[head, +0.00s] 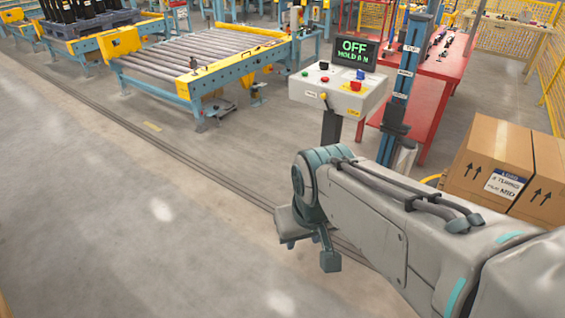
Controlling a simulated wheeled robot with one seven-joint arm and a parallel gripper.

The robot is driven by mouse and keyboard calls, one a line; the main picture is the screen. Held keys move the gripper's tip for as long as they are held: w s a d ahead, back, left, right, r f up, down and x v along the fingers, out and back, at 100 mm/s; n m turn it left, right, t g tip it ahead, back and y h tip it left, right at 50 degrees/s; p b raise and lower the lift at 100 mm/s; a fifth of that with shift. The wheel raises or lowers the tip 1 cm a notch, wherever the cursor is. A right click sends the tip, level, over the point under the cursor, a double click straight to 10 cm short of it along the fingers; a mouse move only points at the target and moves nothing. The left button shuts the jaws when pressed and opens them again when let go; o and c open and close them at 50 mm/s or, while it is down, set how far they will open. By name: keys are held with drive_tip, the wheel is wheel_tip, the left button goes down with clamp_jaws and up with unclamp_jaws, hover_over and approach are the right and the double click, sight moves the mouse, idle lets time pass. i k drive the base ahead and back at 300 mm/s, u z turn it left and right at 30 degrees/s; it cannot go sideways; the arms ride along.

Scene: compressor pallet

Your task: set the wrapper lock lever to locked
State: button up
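A grey control box (338,92) stands on a dark post right of centre. A small lever with a light tip (324,98) is on its front face, between two small labels; it is probably the wrapper lock lever. Its setting is too small to read. A dark screen (355,51) above the box shows green text, "OFF" and a second line like "HOLD". My arm reaches in from the lower right. What seems to be my gripper (309,247) hangs below the arm's end, in front of and below the box, well apart from it. One finger-like part shows; the rest is hidden.
Several coloured buttons and knobs (355,86) sit on the box top. A blue column (402,90) and a red table (445,75) stand behind it. Cardboard boxes (490,160) are at the right, a roller conveyor (200,65) at the back left. The floor (120,200) at left is clear.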

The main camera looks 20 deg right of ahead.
sight(323, 97)
drive_tip(key=z, duration=1.6)
drive_tip(key=k, duration=0.1)
drive_tip(key=u, duration=2.3)
drive_tip(key=i, duration=1.45)
drive_tip(key=z, duration=0.95)
drive_tip(key=i, duration=0.8)
drive_tip(key=z, duration=1.2)
drive_tip(key=i, duration=0.6)
drive_tip(key=z, duration=0.3)
